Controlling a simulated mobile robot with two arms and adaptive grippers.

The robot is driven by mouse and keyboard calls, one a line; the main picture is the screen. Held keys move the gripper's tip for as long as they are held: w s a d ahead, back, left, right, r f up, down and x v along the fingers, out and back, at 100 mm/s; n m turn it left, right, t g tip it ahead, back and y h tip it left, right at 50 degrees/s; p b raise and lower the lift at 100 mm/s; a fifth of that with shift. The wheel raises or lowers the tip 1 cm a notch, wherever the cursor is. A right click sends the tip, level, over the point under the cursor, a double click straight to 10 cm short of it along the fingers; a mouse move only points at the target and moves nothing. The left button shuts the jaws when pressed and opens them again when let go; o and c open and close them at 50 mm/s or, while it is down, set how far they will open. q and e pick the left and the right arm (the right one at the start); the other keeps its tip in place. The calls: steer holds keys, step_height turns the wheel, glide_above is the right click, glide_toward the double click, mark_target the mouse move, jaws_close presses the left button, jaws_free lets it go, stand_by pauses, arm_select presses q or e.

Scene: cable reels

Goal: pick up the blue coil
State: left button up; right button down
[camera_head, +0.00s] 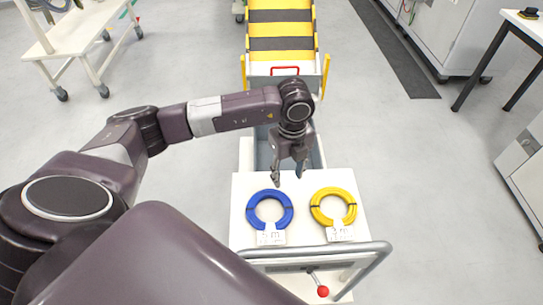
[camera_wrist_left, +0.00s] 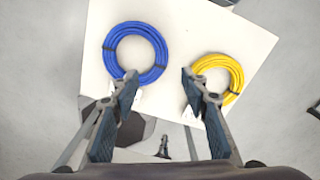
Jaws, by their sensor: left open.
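The blue coil (camera_head: 249,210) lies flat on the left part of a white tabletop (camera_head: 300,184), with a white tag at its near edge. It also shows in the left wrist view (camera_wrist_left: 112,40) at the upper left, with dark ties around it. My left gripper (camera_head: 288,182) is open and empty above the table, past the far side of the coils and between them. In the left wrist view its two fingers (camera_wrist_left: 158,80) are spread, one tip near the blue coil's edge and one near the yellow coil. My right gripper is not in view.
A yellow coil (camera_head: 351,207) with a white tag lies right of the blue one. A metal rail (camera_head: 330,252) and a red-knobbed lever (camera_head: 322,291) are at the table's near edge. A yellow-and-black striped ramp (camera_head: 281,30) stands behind. Open floor (camera_head: 415,190) lies to the right.

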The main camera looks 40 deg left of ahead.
arm_select(q)
steer(key=b, duration=0.4)
glide_above(286, 200)
steer(key=f, duration=0.6)
steer(key=shift+s+d, duration=0.15)
steer(key=shift+s, duration=0.15)
steer(key=shift+f+b, duration=0.25)
steer(key=shift+b, duration=0.05)
steer(key=shift+f, duration=0.6)
steer(key=f, duration=0.3)
steer(key=f+b, duration=0.1)
steer(key=f, duration=0.1)
steer(key=shift+w+f, duration=0.25)
steer(key=shift+f, duration=0.5)
jaws_close()
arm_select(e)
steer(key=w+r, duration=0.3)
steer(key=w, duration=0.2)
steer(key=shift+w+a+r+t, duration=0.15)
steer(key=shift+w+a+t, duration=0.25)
arm_select(q)
steer(key=shift+r, duration=0.1)
